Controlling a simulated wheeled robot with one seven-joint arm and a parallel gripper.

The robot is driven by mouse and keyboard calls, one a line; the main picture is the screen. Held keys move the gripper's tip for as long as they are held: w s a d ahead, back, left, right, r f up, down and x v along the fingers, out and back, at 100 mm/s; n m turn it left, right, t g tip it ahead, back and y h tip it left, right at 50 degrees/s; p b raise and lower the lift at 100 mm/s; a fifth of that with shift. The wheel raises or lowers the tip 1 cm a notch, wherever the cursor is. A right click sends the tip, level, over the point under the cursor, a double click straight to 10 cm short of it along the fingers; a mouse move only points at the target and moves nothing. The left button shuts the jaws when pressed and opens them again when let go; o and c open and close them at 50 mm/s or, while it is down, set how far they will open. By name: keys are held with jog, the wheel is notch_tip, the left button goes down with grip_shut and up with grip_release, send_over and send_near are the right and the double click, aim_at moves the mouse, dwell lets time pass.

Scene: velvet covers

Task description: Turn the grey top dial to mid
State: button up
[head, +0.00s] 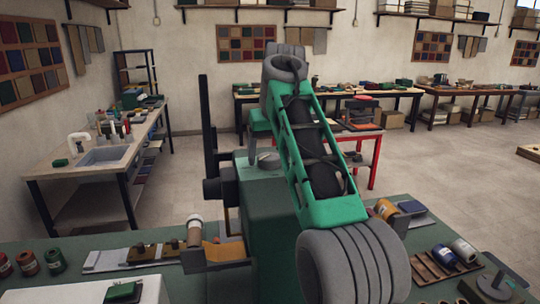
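A dark green machine (268,215) stands on the green-topped bench, with a tall black upright at its left side. My arm, with green open-frame links and thick grey joints, crosses the middle of the view in front of the machine. The fingers of my gripper do not show, and I cannot see whether anything touches the dial.
The green bench (60,240) holds wooden parts and spools at left and a wooden rack (447,262) of rolls at right. A red-framed table (375,150) stands behind the machine. Open floor lies at right.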

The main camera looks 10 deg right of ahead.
jog(key=c, duration=1.3)
jog(key=shift+f+n+b, duration=0.15)
jog(key=shift+n+b, duration=0.25)
jog(key=shift+b, duration=0.05)
jog(key=shift+n+y+b, duration=0.4)
jog(key=shift+n, duration=0.1)
jog(key=shift+d+r+n+g+y+p, duration=0.1)
jog(key=shift+n+g+y+p, duration=0.1)
jog(key=shift+n, duration=0.4)
jog(key=shift+d+r+n+g+y+p, duration=0.1)
jog(key=shift+n+y, duration=0.1)
jog(key=shift+n, duration=0.4)
jog(key=n+p, duration=0.1)
jog(key=n+y+p, duration=0.1)
jog(key=n+p, duration=0.1)
jog(key=shift+w+r+g, duration=0.1)
jog(key=shift+r+g, duration=0.1)
jog(key=shift+g, duration=0.1)
jog(key=n+p, duration=0.2)
jog(key=shift+g+y+p, duration=0.3)
jog(key=shift+y, duration=0.1)
jog(key=shift+d+f+n+p, duration=0.1)
jog(key=shift+f+n+p, duration=0.05)
jog(key=shift+n+p, duration=0.45)
jog(key=shift+f, duration=0.1)
